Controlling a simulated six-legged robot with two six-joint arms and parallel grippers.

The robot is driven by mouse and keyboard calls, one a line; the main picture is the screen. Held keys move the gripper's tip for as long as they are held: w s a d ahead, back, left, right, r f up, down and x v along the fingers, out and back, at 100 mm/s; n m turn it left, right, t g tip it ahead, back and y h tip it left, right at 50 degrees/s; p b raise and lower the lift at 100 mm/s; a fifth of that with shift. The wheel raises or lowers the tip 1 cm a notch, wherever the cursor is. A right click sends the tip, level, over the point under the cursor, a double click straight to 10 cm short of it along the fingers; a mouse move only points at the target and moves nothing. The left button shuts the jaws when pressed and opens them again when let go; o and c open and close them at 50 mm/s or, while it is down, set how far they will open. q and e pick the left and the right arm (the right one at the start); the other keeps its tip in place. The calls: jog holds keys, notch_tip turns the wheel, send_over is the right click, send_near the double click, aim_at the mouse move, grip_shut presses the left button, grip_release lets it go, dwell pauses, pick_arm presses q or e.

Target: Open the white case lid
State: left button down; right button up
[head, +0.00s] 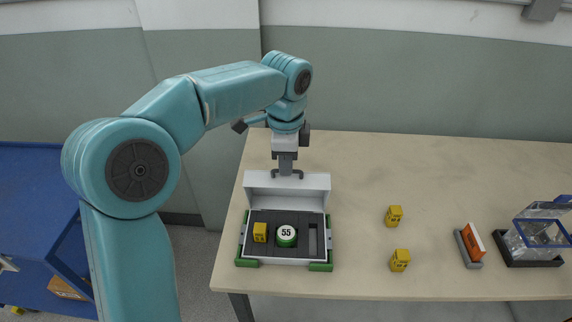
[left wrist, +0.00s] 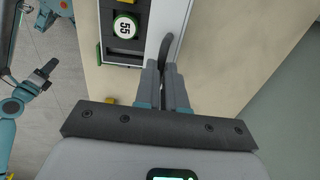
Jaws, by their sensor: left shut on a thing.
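The white case (head: 248,236) stands on the table's left part, with green corners and a dark insert. Its lid (head: 288,187) is raised, standing up at the case's back side. My left gripper (head: 287,174) is at the lid's top edge, shut on the lid's dark handle. In the left wrist view the left gripper's fingers (left wrist: 168,75) close around the dark handle (left wrist: 166,48) beside the white lid. Inside the case are a yellow block (head: 260,232), a round green-and-white piece marked 55 (head: 287,235) and an empty slot. My right gripper (left wrist: 45,85) seems to show at the left wrist view's left; its jaws are unclear.
Two yellow blocks (head: 394,215) (head: 400,260) lie on the table (head: 350,165) right of the case. An orange-and-white piece in a grey holder (head: 468,246) and a clear blue-edged box on a black base (head: 534,240) stand farther right.

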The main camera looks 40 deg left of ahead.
pick_arm(q)
jog(key=shift+s+d+f+t+b, duration=0.3)
jog(key=shift+s+d+t+b, duration=0.15)
jog(key=shift+s+b, duration=0.25)
pick_arm(e)
notch_tip(320, 180, down, 2)
jog(key=shift+f, duration=0.2)
pick_arm(q)
jog(key=c, duration=1.3)
grip_release()
jog(key=shift+w, duration=0.1)
jog(key=shift+o, duration=0.5)
jog(key=shift+w, duration=0.15)
jog(key=shift+s+r, duration=0.2)
notch_tip(320, 180, up, 16)
jog(key=s+d+p, duration=0.1)
jog(key=p, duration=0.2)
jog(key=shift+s+p, duration=0.3)
jog(key=shift+p, duration=0.1)
pick_arm(e)
notch_tip(320, 180, up, 4)
jog(key=shift+w+f, duration=0.1)
jog(key=shift+f, duration=0.15)
